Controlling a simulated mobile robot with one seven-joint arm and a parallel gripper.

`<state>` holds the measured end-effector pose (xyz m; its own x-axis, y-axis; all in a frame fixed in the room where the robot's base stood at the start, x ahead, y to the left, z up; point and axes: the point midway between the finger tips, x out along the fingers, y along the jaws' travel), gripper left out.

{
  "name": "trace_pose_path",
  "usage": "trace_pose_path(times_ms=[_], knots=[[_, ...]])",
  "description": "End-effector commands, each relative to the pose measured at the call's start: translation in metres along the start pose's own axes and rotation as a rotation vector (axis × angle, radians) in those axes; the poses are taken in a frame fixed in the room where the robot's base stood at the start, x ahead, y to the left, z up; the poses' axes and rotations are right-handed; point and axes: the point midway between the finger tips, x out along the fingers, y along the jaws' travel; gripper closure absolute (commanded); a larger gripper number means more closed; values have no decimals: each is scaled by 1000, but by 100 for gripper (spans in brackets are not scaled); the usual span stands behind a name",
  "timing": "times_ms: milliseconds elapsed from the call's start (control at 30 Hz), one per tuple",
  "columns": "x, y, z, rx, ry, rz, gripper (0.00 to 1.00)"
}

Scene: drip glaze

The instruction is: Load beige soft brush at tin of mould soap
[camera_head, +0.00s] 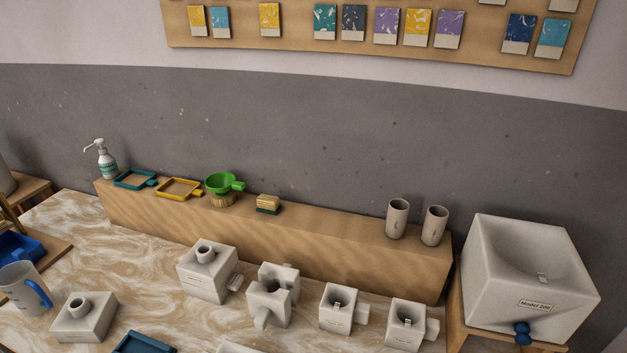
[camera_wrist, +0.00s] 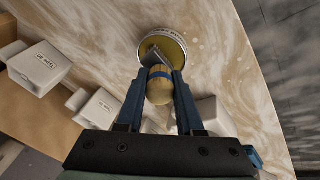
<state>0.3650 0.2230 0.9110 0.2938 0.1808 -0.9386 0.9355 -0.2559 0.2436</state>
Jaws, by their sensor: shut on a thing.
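In the wrist view my gripper (camera_wrist: 157,82) is shut on a brush, taken as the beige soft brush (camera_wrist: 159,93). It has a rounded beige handle end, a blue band and a dark grey head between the fingertips. The brush head lies over a round tin (camera_wrist: 183,38) with a pale rim and yellow contents, taken as the tin of mould soap. I cannot tell whether the head touches the soap. The tin stands on the marbled table near its edge. The head view shows neither my gripper nor the tin clearly.
Several white plaster moulds (camera_head: 205,272) stand on the marbled table (camera_head: 130,245). A wooden ledge (camera_head: 330,247) behind bears a pump bottle (camera_head: 106,160), a green sieve (camera_head: 220,184) and two cups. A jug (camera_head: 22,290) is at left. White blocks (camera_wrist: 38,68) stand left in the wrist view.

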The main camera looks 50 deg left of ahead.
Motion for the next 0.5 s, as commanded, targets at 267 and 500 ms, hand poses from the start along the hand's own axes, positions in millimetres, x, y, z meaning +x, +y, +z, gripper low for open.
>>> trace_pose_path(times_ms=[267,500], knots=[[-1,-1,1,0,-4,-3,100],[-17,4,-4,0,-3,-2,100]])
